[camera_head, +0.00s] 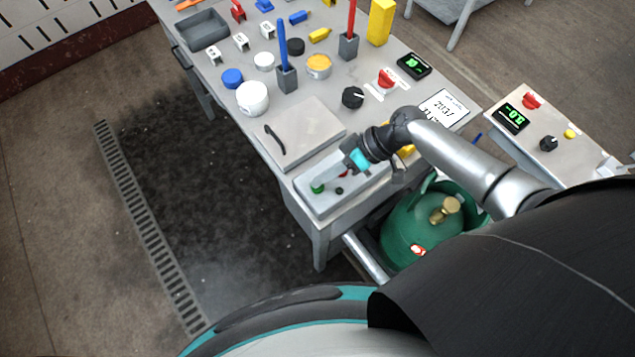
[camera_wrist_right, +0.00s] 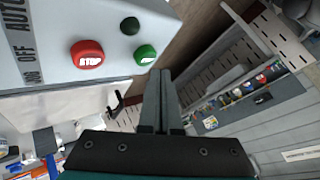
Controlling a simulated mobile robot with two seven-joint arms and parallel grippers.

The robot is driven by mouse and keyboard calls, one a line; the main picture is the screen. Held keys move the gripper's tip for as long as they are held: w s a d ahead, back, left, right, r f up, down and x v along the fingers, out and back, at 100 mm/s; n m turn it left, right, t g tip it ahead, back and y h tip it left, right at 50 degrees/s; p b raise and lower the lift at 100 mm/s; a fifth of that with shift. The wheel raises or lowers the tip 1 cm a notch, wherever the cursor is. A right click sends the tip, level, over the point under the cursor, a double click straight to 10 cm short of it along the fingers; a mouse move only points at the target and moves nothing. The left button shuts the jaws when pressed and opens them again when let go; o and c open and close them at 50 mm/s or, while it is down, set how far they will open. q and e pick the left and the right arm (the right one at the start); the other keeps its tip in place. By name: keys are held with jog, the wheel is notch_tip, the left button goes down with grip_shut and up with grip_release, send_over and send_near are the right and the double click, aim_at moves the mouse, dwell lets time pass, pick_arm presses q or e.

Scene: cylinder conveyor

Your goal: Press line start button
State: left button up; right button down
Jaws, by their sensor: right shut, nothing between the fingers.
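The green button (camera_head: 317,188) sits at the near left corner of a grey control box (camera_head: 318,205). In the wrist view the green button (camera_wrist_right: 145,54) stands beside a red STOP button (camera_wrist_right: 87,54) and a smaller dark green button or lamp (camera_wrist_right: 130,26). My right gripper (camera_head: 323,181) is shut and empty, with its fingertips close to the green button. In the wrist view the shut fingers (camera_wrist_right: 160,76) end just beside the green button; whether they touch it I cannot tell. My left gripper is out of view.
A grey hinged panel (camera_head: 302,132) with a dark handle lies beside the box. A black knob (camera_head: 353,97), red switch (camera_head: 385,78) and white canister (camera_head: 252,98) stand further back on the table. A green gas cylinder (camera_head: 410,235) stands below, right of the table.

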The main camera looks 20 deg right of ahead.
aim_at(323, 186)
dwell(0.3)
jog(key=shift+f+b, duration=0.5)
jog(key=shift+f+b, duration=0.45)
dwell(0.5)
jog(key=shift+r, duration=0.15)
jog(key=shift+r+p, duration=0.75)
jog(key=shift+p, duration=0.05)
notch_tip(323, 186, up, 5)
jog(key=p, duration=0.4)
dwell(0.9)
